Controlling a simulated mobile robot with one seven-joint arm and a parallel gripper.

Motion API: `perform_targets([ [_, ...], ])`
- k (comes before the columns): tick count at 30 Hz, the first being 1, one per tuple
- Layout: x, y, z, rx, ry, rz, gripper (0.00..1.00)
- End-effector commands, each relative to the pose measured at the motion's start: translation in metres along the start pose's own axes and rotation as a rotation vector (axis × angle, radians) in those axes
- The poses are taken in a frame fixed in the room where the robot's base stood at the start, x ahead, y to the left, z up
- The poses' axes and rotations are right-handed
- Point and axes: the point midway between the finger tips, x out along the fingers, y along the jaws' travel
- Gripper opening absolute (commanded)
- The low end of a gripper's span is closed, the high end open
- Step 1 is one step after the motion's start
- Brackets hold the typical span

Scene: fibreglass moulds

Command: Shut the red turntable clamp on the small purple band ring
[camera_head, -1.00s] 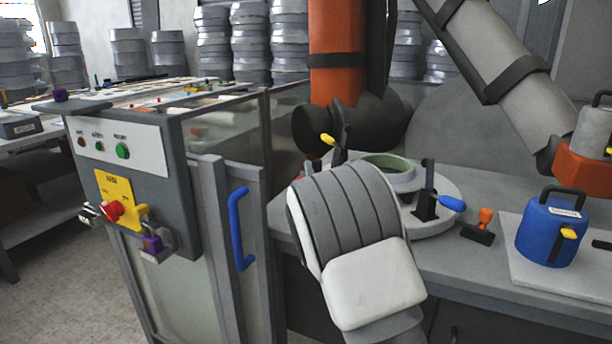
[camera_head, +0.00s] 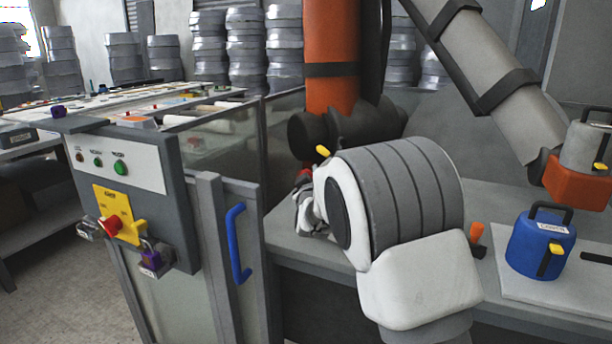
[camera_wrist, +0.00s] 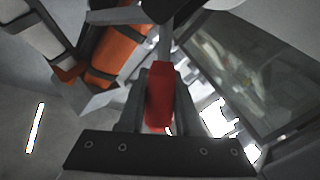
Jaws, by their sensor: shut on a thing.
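My gripper (camera_head: 306,205) is at the left of the turntable area, partly hidden by my own arm. In the wrist view, its jaws (camera_wrist: 158,100) are shut on the red clamp handle (camera_wrist: 159,92), which stands between the fingers. A bit of this red handle (camera_head: 304,174) also shows in the head view, just above the gripper. The turntable and the ring on it are now hidden behind my arm in the head view. I cannot make out a purple band ring in either view.
A yellow clamp handle (camera_head: 322,151) sticks up close behind my arm. On the bench at right are an orange-handled tool (camera_head: 476,235) and a blue canister (camera_head: 541,243).

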Motion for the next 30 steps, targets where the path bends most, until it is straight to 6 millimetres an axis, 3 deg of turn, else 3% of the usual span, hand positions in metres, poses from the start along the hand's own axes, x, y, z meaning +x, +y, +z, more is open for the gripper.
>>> perform_targets([
  [15, 0.014, 0.029, 0.005, 0.404, -0.177, -0.145, 0.00],
  [30, 0.022, 0.039, 0.012, 0.603, -0.264, -0.220, 0.00],
])
